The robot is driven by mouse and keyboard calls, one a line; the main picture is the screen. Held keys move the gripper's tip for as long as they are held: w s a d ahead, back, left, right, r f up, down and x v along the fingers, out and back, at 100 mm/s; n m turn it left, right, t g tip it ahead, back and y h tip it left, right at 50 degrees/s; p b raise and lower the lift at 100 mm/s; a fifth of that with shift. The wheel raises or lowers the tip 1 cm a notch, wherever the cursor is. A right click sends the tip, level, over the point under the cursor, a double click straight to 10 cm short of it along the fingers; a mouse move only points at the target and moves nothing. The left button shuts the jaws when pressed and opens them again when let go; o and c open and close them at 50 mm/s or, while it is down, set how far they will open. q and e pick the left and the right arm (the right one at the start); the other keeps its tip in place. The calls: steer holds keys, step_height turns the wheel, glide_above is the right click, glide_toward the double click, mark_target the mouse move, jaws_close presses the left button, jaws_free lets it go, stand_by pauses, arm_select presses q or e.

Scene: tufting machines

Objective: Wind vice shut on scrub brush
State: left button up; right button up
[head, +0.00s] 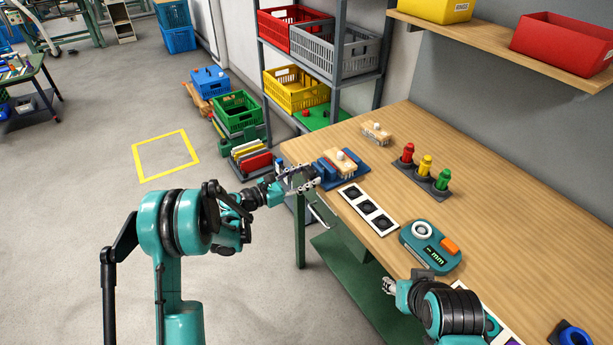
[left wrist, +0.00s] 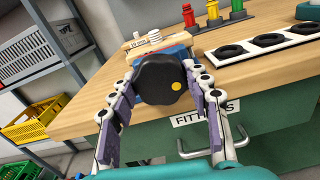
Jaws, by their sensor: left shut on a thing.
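A blue vice (head: 358,176) sits at the bench's near-left corner. A scrub brush with a wooden back and white knob (head: 341,160) lies between its jaws; in the left wrist view the brush (left wrist: 143,42) is partly hidden behind the vice's black winding knob (left wrist: 160,82), which has a yellow dot. I cannot tell whether the jaws touch the brush. My left gripper (head: 308,180) is shut on the black knob, its fingers on either side of it in the left wrist view (left wrist: 165,92). My right gripper (head: 389,285) is by the bench's front edge; its finger opening is unclear.
A second brush (head: 376,132) stands behind the vice. Red, yellow and green pieces (head: 425,166) stand in a dark rack. A white panel with black rings (head: 368,209) and a teal gauge (head: 430,246) lie nearer. Shelves with crates (head: 347,48) stand behind left.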

arm_select(q)
steer(key=shift+m, duration=1.4)
steer(key=o, duration=1.2)
steer(key=shift+c, duration=0.2)
steer(key=v, duration=1.2)
